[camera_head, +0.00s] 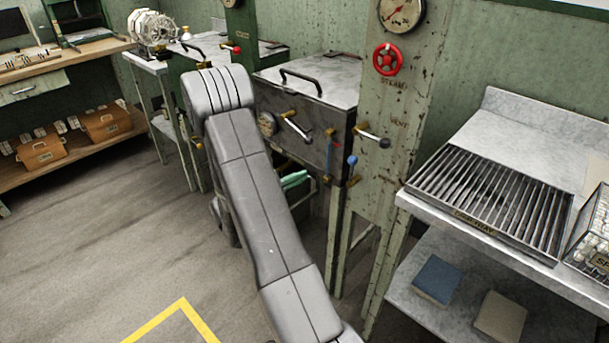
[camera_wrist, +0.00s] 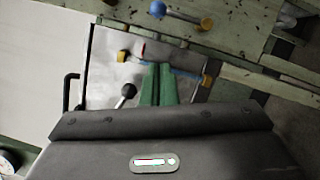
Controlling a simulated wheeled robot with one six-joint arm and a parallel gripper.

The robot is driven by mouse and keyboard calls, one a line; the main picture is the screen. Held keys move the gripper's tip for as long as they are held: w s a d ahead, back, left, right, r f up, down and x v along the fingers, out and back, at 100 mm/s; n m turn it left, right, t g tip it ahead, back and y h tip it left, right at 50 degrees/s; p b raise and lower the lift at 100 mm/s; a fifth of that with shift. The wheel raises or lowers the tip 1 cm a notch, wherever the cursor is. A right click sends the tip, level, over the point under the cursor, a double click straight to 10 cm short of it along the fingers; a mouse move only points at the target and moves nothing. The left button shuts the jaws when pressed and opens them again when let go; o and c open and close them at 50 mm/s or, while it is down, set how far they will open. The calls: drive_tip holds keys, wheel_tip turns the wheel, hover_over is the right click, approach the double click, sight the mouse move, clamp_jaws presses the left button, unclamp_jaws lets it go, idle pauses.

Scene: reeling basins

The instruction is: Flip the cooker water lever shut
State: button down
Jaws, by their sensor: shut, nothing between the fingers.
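The cooker is the grey metal box (camera_head: 320,160) mid-picture in the head view. Its front carries a lever with a black knob (camera_head: 305,134) slanting down to the right. A blue-knobbed lever (camera_head: 351,161) stands near the post's brass fitting. I cannot read which is the water lever. Contact cannot be told.
The green post (camera_head: 390,110) holds a red steam wheel (camera_head: 388,59) and a black-knobbed vent lever (camera_head: 375,137). A table with a slatted drain tray (camera_head: 490,205) stands at the right. The floor (camera_head: 90,250) at the left is clear.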

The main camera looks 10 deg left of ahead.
drive_tip(key=w+d+r+p, duration=0.1)
drive_tip(key=w+d, duration=0.3)
drive_tip(key=d, duration=0.6)
drive_tip(key=shift+w+r, duration=0.2)
drive_tip(key=shift+r, duration=0.35)
drive_tip(key=shift+s+d+f+b, duration=0.1)
drive_tip(key=shift+d+b, duration=0.05)
drive_tip(key=shift+b, duration=0.35)
